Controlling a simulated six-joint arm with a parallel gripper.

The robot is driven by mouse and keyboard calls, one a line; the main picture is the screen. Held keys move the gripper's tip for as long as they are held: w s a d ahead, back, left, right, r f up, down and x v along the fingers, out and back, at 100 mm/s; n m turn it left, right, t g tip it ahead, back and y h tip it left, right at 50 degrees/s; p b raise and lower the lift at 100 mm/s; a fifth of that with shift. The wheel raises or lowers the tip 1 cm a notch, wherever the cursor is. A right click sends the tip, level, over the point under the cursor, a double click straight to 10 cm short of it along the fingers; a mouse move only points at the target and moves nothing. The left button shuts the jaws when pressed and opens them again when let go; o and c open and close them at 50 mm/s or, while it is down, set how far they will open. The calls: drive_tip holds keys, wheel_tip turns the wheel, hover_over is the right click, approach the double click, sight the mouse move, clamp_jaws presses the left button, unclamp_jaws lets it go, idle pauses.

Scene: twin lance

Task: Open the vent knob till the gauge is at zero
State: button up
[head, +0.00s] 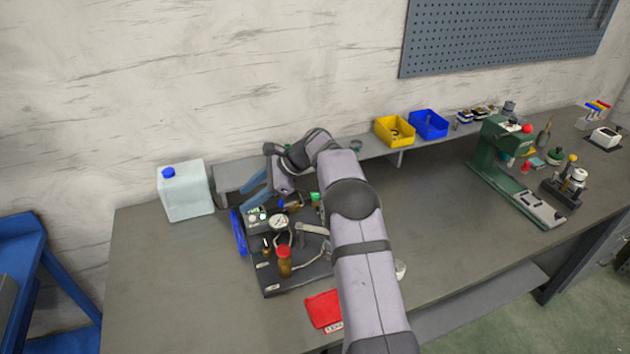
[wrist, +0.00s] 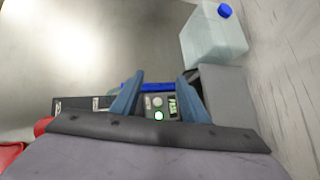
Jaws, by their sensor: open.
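The rig stands on a dark base plate (head: 290,285) on the bench. Its round white-faced gauge (head: 279,223) shows in the head view, but the needle reading is too small to tell. I cannot pick out the vent knob for certain. My gripper (wrist: 157,90) is open and empty, with its two blue fingers apart. In the head view the fingers hang over the back left of the rig. In the wrist view a small panel (wrist: 150,101) with a lit green-white button (wrist: 158,116) shows between the fingers. My arm hides part of the rig's right side.
A red-capped brown bottle (head: 284,264) stands on the rig's front. A white jug (head: 186,190) with a blue cap stands left. A red cloth-like item (head: 323,309) lies in front. Yellow (head: 394,131) and blue (head: 428,124) bins sit on the shelf. The bench's left front is clear.

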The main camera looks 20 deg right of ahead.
sight(315, 195)
drive_tip(key=d+f+n+h, duration=0.1)
drive_tip(key=d, duration=0.1)
drive_tip(key=d+f+n+h, duration=0.1)
drive_tip(key=d+n+h, duration=0.1)
drive_tip(key=d, duration=0.1)
drive_tip(key=d+f+n+h, duration=0.1)
drive_tip(key=d+n+h, duration=0.1)
drive_tip(key=shift+d+g, duration=0.3)
drive_tip(key=shift+g, duration=0.1)
drive_tip(key=w+d+r+n+t+h, duration=0.1)
drive_tip(key=w+d+n+h, duration=0.1)
drive_tip(key=d+n+h, duration=0.3)
drive_tip(key=d+n, duration=0.4)
drive_tip(key=d, duration=0.2)
drive_tip(key=shift+d+h, duration=0.35)
drive_tip(key=shift+h, duration=0.05)
drive_tip(key=shift+f, duration=0.15)
drive_tip(key=shift+p+x, duration=1.65)
drive_tip(key=shift+x, duration=1.85)
drive_tip(key=shift+c, duration=0.6)
drive_tip(key=c, duration=0.9)
